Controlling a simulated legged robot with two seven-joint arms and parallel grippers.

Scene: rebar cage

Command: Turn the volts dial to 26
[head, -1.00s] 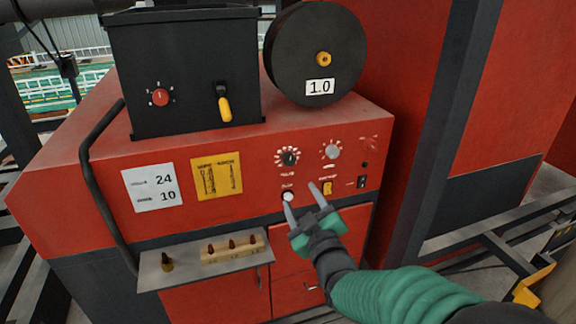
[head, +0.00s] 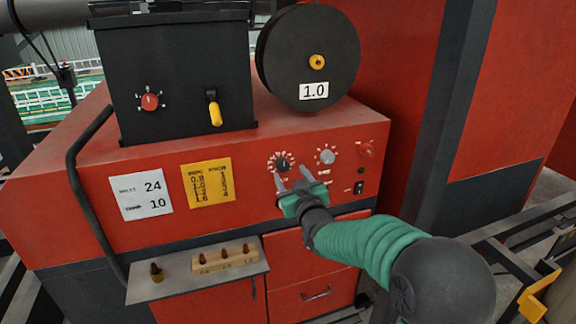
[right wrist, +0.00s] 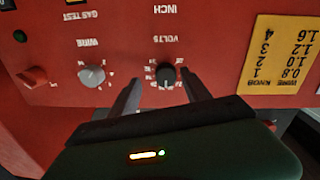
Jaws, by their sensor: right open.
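The volts dial (head: 283,163) is a small black knob with a ring of white marks on the red front panel. In the right wrist view the volts dial (right wrist: 166,77) appears upside down beside its VOLTS label. My right gripper (head: 292,172) is open, its fingertips just below the dial in the head view. In the right wrist view my right gripper (right wrist: 161,76) has one finger on each side of the dial; I cannot tell whether they touch it. The dial's setting is too small to read surely. My left gripper is not in view.
A grey wire knob (head: 326,157) and a red knob (head: 366,150) sit right of the dial. A white card (head: 141,195) reads volts 24 and 10; a yellow chart (head: 208,183) is beside it. A shelf (head: 180,288) juts out below. A black spool (head: 309,55) stands above.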

